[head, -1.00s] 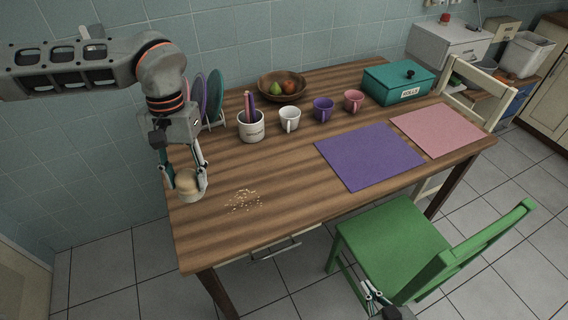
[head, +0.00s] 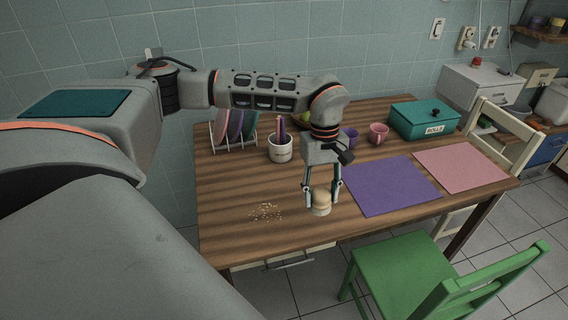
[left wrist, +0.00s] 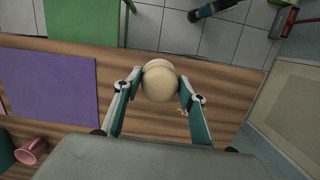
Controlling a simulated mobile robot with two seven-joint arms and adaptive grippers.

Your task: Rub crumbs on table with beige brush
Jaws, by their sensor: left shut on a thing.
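My left gripper (head: 322,190) is shut on the beige brush (head: 321,204), a round-topped piece with a paler lower part. The left wrist view shows the brush (left wrist: 160,82) between the fingertips of the left gripper (left wrist: 158,84). The pale crumbs (head: 266,211) lie scattered on the wooden table (head: 230,185), to the left of the brush and apart from it. In the left wrist view, a few crumbs (left wrist: 182,109) show beside the right-hand finger. I cannot tell whether the brush touches the table. What looks like my right gripper (left wrist: 213,9) is partly seen at the top of that view.
A purple mat (head: 388,184) lies right of the brush, with a pink mat (head: 460,168) beyond it. A white utensil pot (head: 280,149), a plate rack (head: 234,130), a pink mug (head: 378,134) and a teal box (head: 424,120) stand further back. A green chair (head: 405,272) stands in front.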

